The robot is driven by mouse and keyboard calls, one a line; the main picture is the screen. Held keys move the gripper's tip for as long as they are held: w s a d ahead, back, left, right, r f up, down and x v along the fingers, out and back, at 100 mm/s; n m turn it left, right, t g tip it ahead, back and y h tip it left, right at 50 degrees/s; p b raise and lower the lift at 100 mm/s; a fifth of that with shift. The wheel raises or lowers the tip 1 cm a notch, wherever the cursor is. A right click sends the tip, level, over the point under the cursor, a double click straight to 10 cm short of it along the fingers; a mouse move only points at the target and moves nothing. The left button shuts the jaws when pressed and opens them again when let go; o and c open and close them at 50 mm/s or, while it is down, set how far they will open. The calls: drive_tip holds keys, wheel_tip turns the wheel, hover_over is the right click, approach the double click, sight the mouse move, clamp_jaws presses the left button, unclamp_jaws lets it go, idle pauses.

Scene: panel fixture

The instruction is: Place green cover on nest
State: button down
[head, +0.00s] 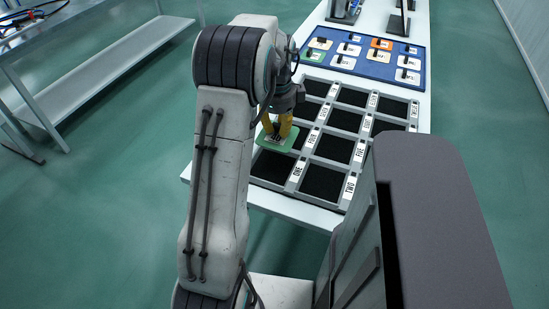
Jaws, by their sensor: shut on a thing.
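A green cover (264,143) shows in the head view under my gripper (276,136), which has yellow fingers shut on it. The cover is near the left edge of a grey panel with several black square nests (322,183), each beside a white label. The cover hangs partly over the panel's left side and partly hides a nest there. I cannot tell whether it touches the panel. My arm hides part of the panel's left side.
A blue board (383,69) behind the panel holds several white, orange and green covers with black handles. Dark stands (398,22) rise at the table's far end. A white shelf (122,67) stands at left, with open green floor between.

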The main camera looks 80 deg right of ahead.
sight(275, 146)
drive_tip(key=a+f, duration=0.2)
drive_tip(key=a, duration=0.1)
drive_tip(key=a+f, duration=0.1)
drive_tip(key=a, duration=0.1)
drive_tip(key=shift+w+p, duration=0.1)
drive_tip(key=shift+p, duration=0.2)
drive_tip(key=shift+f+p, duration=0.8)
drive_tip(key=shift+f, duration=1.2)
drive_tip(key=c, duration=1.2)
unclamp_jaws()
drive_tip(key=shift+o, duration=0.2)
drive_tip(key=shift+r, duration=0.1)
